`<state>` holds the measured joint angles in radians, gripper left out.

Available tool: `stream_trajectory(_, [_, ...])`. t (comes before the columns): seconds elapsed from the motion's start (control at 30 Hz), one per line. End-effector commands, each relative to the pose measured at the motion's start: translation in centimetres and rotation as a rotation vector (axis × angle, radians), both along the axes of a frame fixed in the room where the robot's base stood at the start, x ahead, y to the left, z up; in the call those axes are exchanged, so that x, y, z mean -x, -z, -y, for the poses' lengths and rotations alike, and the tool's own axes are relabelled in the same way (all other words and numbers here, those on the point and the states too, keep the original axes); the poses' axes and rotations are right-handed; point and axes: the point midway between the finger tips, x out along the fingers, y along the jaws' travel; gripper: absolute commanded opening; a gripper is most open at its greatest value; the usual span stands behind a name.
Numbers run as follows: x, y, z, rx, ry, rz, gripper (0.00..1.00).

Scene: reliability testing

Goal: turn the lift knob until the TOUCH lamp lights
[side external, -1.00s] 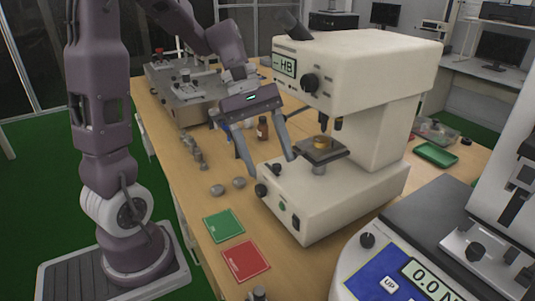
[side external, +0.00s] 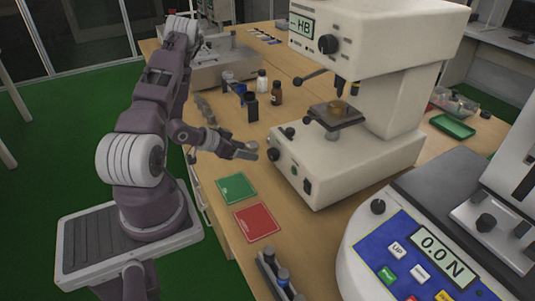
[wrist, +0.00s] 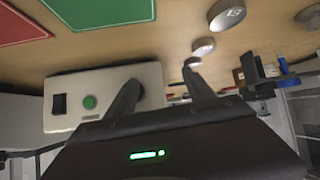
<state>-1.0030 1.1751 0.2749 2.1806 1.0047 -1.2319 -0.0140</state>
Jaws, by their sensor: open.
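The hardness tester (side external: 365,165) is a cream machine with a raised head and a display reading "-- HB". A dark round knob (side external: 273,154), apparently the lift knob, sits on the left of its base front. A sample rests on the stage (side external: 335,115) below the indenter. My gripper (side external: 254,150) is open and empty, low over the bench just left of that knob. In the wrist view my gripper (wrist: 160,80) has its left finger over the tester's front panel (wrist: 105,80); the knob is mostly hidden there. I cannot make out a TOUCH lamp.
A green mat (side external: 236,188) and a red mat (side external: 256,222) lie in front of the tester. Bottles (side external: 275,93) stand behind my gripper. Round metal pieces (wrist: 203,47) lie near my fingers. A force gauge machine (side external: 420,240) fills the near right.

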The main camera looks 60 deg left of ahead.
Motion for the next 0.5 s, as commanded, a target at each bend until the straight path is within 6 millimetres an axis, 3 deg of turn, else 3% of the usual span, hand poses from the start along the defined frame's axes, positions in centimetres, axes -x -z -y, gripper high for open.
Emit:
stream_trajectory(0.03, [0.4,-0.1,1.6,0.036,0.042,0.077,0.62])
stream_trajectory(0.13, [0.7,-1.5,3.9,0.088,0.099,0.216,0.62])
stream_trajectory(0.27, [0.1,-2.1,4.8,0.108,0.121,0.277,0.62])
stream_trajectory(0.5, [-4.1,-0.4,5.1,0.107,0.122,0.276,0.62])
